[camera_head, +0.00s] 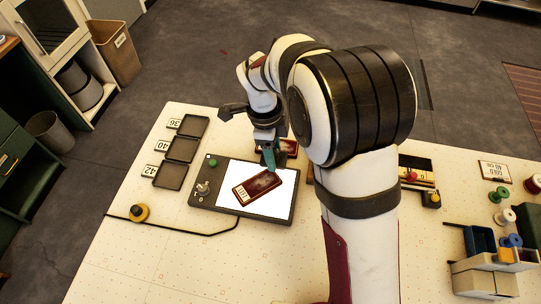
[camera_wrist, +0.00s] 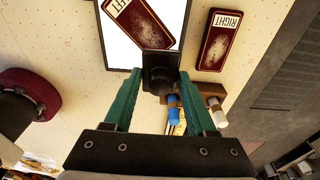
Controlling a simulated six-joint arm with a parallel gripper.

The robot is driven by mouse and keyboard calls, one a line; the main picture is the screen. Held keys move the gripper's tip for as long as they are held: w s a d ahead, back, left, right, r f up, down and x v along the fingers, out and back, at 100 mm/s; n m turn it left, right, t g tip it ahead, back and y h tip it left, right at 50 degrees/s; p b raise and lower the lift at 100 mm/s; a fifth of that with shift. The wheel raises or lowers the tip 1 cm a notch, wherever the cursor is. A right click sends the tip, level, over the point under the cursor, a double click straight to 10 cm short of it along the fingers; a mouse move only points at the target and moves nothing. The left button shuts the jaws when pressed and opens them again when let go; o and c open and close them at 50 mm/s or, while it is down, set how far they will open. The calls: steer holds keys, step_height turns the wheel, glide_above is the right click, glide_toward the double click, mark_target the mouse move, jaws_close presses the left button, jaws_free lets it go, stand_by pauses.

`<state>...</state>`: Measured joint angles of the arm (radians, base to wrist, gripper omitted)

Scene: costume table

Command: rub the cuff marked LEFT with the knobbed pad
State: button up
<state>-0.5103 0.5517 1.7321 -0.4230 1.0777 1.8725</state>
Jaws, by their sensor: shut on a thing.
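The cuff marked LEFT (camera_wrist: 140,22) is dark red with pale speckled patches and a white label. It lies at a slant on the lit white panel (camera_head: 232,172); in the head view the cuff (camera_head: 262,184) is right of the panel's middle. My gripper (camera_head: 268,158) is over the panel's far edge, just beyond the cuff. In the wrist view its teal fingers (camera_wrist: 160,88) are shut on a black square pad with a round knob (camera_wrist: 160,60). The pad overlaps the cuff's unlabelled end in that view; I cannot tell whether they touch. The pad's underside is hidden.
A second cuff, marked RIGHT (camera_wrist: 220,40), lies beyond the panel. A wooden holder (camera_wrist: 212,92) with a blue-handled tool (camera_wrist: 173,110) is nearby. Black trays (camera_head: 182,149) stand left of the panel.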

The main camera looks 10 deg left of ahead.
mark_target(275, 176)
steer(key=shift+f, duration=3)
steer(key=shift+s+a+f, duration=0.3)
steer(key=shift+s+f, duration=0.05)
steer(key=shift+f, duration=0.3)
steer(key=shift+c, duration=0.6)
steer(key=shift+s+a, duration=2.2)
steer(key=shift+w+d, duration=2.45)
steer(key=shift+w+r, duration=0.1)
steer(key=shift+r, duration=3.95)
steer(key=shift+d, duration=0.1)
